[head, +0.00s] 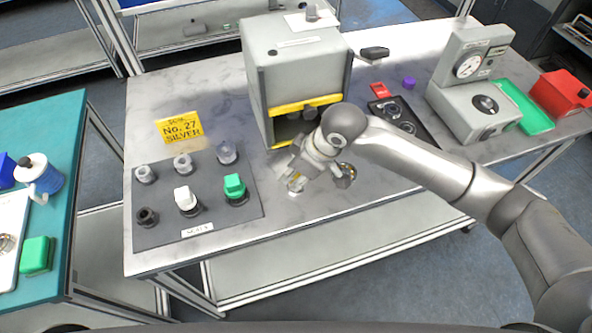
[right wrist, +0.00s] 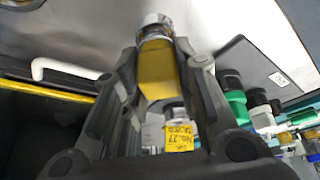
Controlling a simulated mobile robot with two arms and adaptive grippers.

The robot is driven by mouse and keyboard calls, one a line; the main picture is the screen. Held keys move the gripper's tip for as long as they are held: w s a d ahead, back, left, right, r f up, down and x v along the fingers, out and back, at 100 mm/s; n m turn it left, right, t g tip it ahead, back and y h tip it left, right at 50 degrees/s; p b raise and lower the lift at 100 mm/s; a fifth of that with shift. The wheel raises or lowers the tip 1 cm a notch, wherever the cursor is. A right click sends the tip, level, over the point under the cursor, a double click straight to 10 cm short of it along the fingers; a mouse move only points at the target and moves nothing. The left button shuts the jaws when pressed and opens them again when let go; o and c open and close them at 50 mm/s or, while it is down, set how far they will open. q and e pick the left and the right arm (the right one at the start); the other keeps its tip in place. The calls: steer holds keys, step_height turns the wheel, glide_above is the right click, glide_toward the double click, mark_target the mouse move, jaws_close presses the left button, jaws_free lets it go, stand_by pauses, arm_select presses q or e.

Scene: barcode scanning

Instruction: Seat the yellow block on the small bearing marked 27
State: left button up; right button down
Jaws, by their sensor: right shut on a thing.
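My right gripper (head: 293,183) is low over the bench, right of the grey mat and in front of the grey cabinet. In the right wrist view it is shut on the yellow block (right wrist: 158,72), which sits between the two fingers. A round silver metal piece (right wrist: 155,22) shows at the block's far end; I cannot tell whether they touch or whether it is the small bearing. In the head view the gripper hides most of the block. A yellow sign reading No. 27 SILVER (head: 180,129) stands behind the mat. My left gripper is out of view.
The grey cabinet (head: 285,65) with yellow trim is close behind my gripper. A dial instrument (head: 470,85) and green tray (head: 525,108) are at right.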

steer(key=shift+f+p, duration=0.4)
steer(key=shift+f, duration=0.25)
stand_by(0.6)
steer(key=c, duration=0.7)
jaws_free()
steer(key=shift+c, duration=0.2)
step_height(320, 180, up, 8)
steer(key=p, duration=0.8)
steer(key=shift+f+p, duration=0.2)
steer(key=shift+p, duration=0.1)
steer(key=shift+f, duration=0.1)
